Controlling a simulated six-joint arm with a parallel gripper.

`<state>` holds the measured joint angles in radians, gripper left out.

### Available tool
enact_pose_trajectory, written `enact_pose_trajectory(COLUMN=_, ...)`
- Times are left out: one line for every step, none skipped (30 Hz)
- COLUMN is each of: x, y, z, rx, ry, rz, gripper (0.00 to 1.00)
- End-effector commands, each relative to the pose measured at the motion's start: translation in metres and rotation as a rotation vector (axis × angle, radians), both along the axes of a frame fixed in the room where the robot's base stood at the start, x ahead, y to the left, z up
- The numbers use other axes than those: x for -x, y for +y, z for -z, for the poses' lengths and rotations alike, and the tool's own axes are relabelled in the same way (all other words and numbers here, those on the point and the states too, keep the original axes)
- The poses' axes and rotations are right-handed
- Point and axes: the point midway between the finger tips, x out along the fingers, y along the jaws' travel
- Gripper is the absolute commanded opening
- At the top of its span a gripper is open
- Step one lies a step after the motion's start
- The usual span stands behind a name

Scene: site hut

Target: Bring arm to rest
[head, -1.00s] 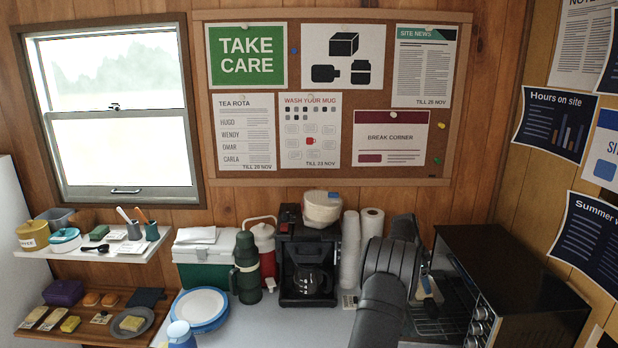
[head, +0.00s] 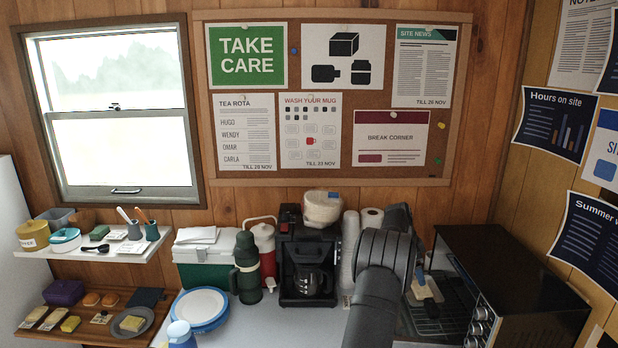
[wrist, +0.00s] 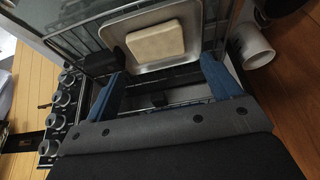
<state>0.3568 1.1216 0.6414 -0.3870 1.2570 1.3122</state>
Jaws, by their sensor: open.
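My gripper (wrist: 163,72) shows in the wrist view with its two blue fingers spread apart and nothing gripped between them. Beyond the fingertips a pale, square, bread-like slab (wrist: 156,44) lies on a metal tray (wrist: 187,65). The tray rests at a wire rack by the oven. In the head view my arm stands in front of the coffee corner, left of the black toaster oven (head: 515,275). My arm hides much of the gripper there.
Oven knobs (wrist: 62,98) lie at the left of the wrist view, and a white cylinder (wrist: 250,45) at the right. The counter's front is partly clear.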

Motion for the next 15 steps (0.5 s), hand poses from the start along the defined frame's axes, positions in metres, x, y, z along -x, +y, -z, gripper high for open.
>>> enact_pose_trajectory(x=0.001, y=-0.004, z=0.012, rx=-0.001, ry=0.004, rz=0.002, gripper=0.83)
enact_pose_trajectory(x=0.001, y=-0.007, z=0.018, rx=-0.001, ry=0.004, rz=0.002, gripper=0.83)
enact_pose_trajectory(x=0.001, y=-0.010, z=0.025, rx=-0.001, ry=0.004, rz=0.002, gripper=0.83)
enact_pose_trajectory(x=0.001, y=-0.012, z=0.031, rx=-0.001, ry=0.003, rz=0.001, gripper=0.83)
enact_pose_trajectory(x=0.001, y=-0.015, z=0.036, rx=-0.001, ry=0.003, rz=0.001, gripper=0.83)
enact_pose_trajectory(x=0.001, y=-0.018, z=0.043, rx=-0.001, ry=0.004, rz=0.002, gripper=0.83)
enact_pose_trajectory(x=0.001, y=-0.020, z=0.049, rx=-0.001, ry=0.004, rz=0.002, gripper=0.83)
enact_pose_trajectory(x=0.001, y=-0.022, z=0.055, rx=-0.001, ry=0.004, rz=0.002, gripper=0.83)
enact_pose_trajectory(x=0.001, y=-0.025, z=0.062, rx=-0.001, ry=0.003, rz=0.001, gripper=0.83)
enact_pose_trajectory(x=0.001, y=-0.026, z=0.068, rx=-0.002, ry=0.004, rz=0.001, gripper=0.83)
enact_pose_trajectory(x=-0.001, y=-0.025, z=0.054, rx=0.002, ry=-0.004, rz=0.001, gripper=0.83)
enact_pose_trajectory(x=-0.001, y=-0.025, z=0.044, rx=0.002, ry=-0.004, rz=0.000, gripper=0.83)
enact_pose_trajectory(x=-0.001, y=-0.025, z=0.038, rx=0.002, ry=-0.004, rz=0.001, gripper=0.83)
enact_pose_trajectory(x=-0.001, y=-0.025, z=0.032, rx=0.002, ry=-0.004, rz=0.001, gripper=0.83)
enact_pose_trajectory(x=-0.001, y=-0.025, z=0.023, rx=0.002, ry=-0.004, rz=0.001, gripper=0.83)
